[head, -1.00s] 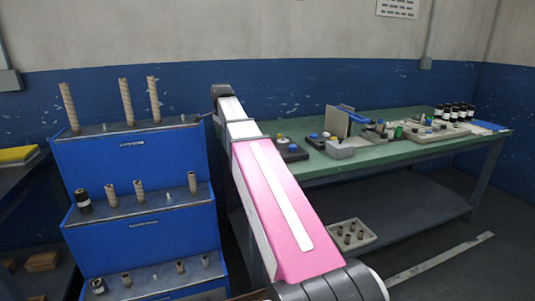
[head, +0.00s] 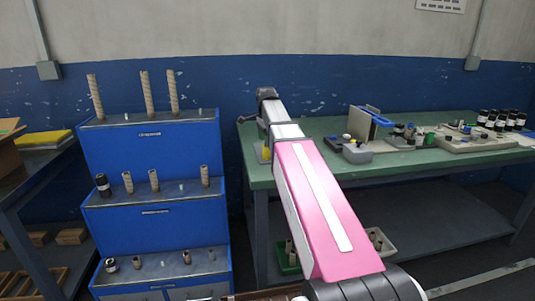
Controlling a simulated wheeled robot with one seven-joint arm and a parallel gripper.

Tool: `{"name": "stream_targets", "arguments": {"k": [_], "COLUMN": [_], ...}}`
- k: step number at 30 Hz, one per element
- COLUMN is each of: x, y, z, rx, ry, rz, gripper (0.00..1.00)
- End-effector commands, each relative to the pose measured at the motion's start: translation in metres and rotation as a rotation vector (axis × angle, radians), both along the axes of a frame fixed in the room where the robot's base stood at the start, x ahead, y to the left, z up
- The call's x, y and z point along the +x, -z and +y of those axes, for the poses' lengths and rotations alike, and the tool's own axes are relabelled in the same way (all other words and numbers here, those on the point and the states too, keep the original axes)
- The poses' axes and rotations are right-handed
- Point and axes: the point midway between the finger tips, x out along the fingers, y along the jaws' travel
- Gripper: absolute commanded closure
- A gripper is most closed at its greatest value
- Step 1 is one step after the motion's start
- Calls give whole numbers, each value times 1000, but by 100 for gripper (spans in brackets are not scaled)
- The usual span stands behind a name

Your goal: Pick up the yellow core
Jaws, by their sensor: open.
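A small yellow thing (head: 266,152) shows at the left end of the green table (head: 420,166), just left of my arm. My arm hides part of it, and I cannot tell for sure that it is the yellow core. My arm reaches forward over the table's left end. Its dark far end (head: 266,94) stands above and beyond the yellow thing. The jaws of my gripper cannot be made out; they are hidden behind or beyond the arm.
A blue stepped rack (head: 150,150) with brown tubes stands left of the table. Small parts, a grey block (head: 357,153) and black bottles (head: 500,120) stand on the table. A green bin (head: 288,262) and a pale tray (head: 378,241) are below.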

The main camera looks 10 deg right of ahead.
Motion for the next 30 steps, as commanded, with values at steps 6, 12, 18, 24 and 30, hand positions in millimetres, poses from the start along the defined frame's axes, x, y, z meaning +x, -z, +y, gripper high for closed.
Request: {"name": "stream_targets", "arguments": {"k": [6, 12, 18, 24, 30], "x": [-1, -3, -3, -2, -2], "y": [15, 34, 60, 65, 65], "z": [0, -2, -3, -3, -3], "rx": [0, 0, 0, 0, 0], "ry": [0, 0, 0, 0, 0], "rz": [0, 2, 2, 0, 0], "gripper": [32, 32, 32, 32, 65]}}
